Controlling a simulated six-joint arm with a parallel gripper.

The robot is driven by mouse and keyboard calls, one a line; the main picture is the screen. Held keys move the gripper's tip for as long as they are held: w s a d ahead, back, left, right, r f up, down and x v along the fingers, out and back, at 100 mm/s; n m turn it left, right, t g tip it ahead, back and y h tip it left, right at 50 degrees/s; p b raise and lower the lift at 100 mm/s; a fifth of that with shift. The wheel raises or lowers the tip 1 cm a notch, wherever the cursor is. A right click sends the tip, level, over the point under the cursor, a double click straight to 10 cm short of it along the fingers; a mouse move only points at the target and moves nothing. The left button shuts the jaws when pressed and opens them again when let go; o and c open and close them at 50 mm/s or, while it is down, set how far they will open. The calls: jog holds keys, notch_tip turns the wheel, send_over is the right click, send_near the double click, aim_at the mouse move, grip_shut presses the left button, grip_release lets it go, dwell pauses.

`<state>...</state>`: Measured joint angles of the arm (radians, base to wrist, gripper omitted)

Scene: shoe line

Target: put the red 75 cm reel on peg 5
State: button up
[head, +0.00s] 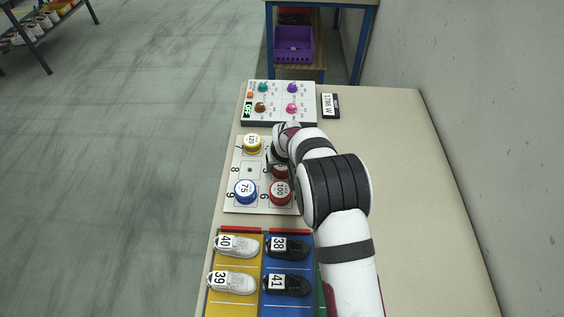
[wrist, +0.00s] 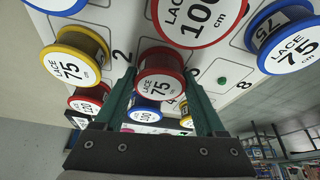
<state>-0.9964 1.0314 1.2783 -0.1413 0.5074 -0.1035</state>
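The red 75 cm reel (wrist: 160,85) sits between the two fingers of my gripper (wrist: 161,78) in the wrist view, both fingers close against its sides. It is at the middle place of the white peg board (head: 239,206), where a partly hidden number stands beside it. I cannot tell if it is fully down on the peg. In the head view my gripper (head: 274,158) covers part of that place, and a red reel (head: 280,172) shows beside it. The green peg 8 (wrist: 222,80) beside it is bare.
A red 100 reel (head: 280,192), a blue 75 reel (head: 245,190) and a yellow 120 reel (head: 252,143) stand close around. The wrist view also shows a yellow 75 reel (wrist: 75,57), a red 120 reel (wrist: 87,101) and a blue 140 reel (wrist: 146,113). Shoes (head: 234,282) lie in front.

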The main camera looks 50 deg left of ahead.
jog(key=o, duration=0.4)
jog(key=shift+c, duration=0.2)
jog(key=v, duration=1.3)
jog(key=w+d+r+m+h, duration=0.1)
jog(key=w+d+r+m, duration=0.2)
jog(key=d, duration=0.7)
jog(key=d+r+m+h, duration=0.1)
jog(key=d+r+m, duration=0.3)
jog(key=d, duration=0.6)
jog(key=s+d+r+m+g, duration=0.1)
jog(key=s+d, duration=0.1)
jog(key=d, duration=0.4)
jog(key=s+d+r+m, duration=0.2)
jog(key=d, duration=0.3)
jog(key=s+d+m+g, duration=0.1)
jog(key=s+d+m, duration=0.2)
jog(key=s+d, duration=0.2)
jog(key=s+d+f+m, duration=0.1)
jog(key=s+d+m, duration=0.2)
jog(key=s, duration=0.7)
jog(key=d, duration=0.2)
jog(key=shift+s+d+f+m+g, duration=0.15)
jog(key=shift+d+f+m+g, duration=0.15)
jog(key=shift+m+g, duration=0.1)
